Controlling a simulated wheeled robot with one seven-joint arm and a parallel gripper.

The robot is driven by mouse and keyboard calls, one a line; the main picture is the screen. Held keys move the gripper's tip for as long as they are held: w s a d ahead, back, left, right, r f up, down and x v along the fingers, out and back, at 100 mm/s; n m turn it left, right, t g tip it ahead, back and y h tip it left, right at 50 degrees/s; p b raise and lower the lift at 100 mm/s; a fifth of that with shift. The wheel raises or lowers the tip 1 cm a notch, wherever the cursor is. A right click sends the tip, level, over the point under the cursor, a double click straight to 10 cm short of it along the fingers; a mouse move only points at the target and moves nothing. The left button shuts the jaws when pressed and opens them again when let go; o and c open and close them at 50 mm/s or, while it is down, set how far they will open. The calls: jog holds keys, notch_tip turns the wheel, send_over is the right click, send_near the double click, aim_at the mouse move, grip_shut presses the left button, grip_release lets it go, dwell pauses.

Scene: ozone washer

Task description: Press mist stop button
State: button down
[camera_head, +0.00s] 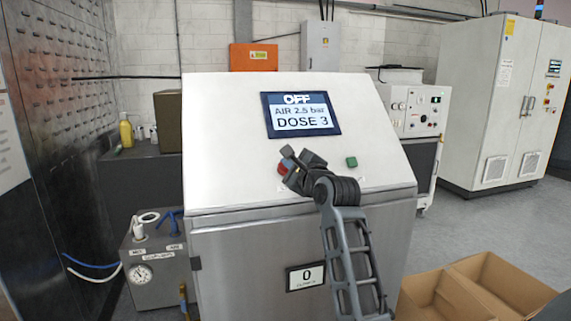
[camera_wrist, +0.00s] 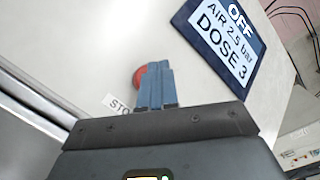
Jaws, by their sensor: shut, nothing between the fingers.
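The red stop button (camera_head: 283,168) sits on the sloping pale panel of the washer (camera_head: 225,130). It also shows in the wrist view (camera_wrist: 138,77), partly hidden behind my fingers, with a partly covered label (camera_wrist: 117,104) reading "STO" beside it. My gripper (camera_head: 292,164) is shut and empty, with its fingertips at the red button. In the wrist view the blue-grey fingers (camera_wrist: 155,70) overlap the button's right side. I cannot tell whether they touch it. The display (camera_head: 300,115) reads OFF, AIR 2.5 bar, DOSE 3.
A green button (camera_head: 351,162) is on the panel to the right of my gripper. Open cardboard boxes (camera_head: 505,285) stand on the floor at the lower right. A small unit with a gauge (camera_head: 150,275) stands at the left. The panel's upper left is clear.

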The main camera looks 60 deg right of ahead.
dwell(0.3)
jog(key=s+a+r+p, duration=0.1)
jog(key=p, duration=0.1)
jog(key=s+a+r+p, duration=0.1)
jog(key=r+p, duration=0.1)
jog(key=shift+s+a+r, duration=0.15)
jog(key=shift+a+r, duration=0.1)
jog(key=shift+a, duration=0.1)
dwell(0.8)
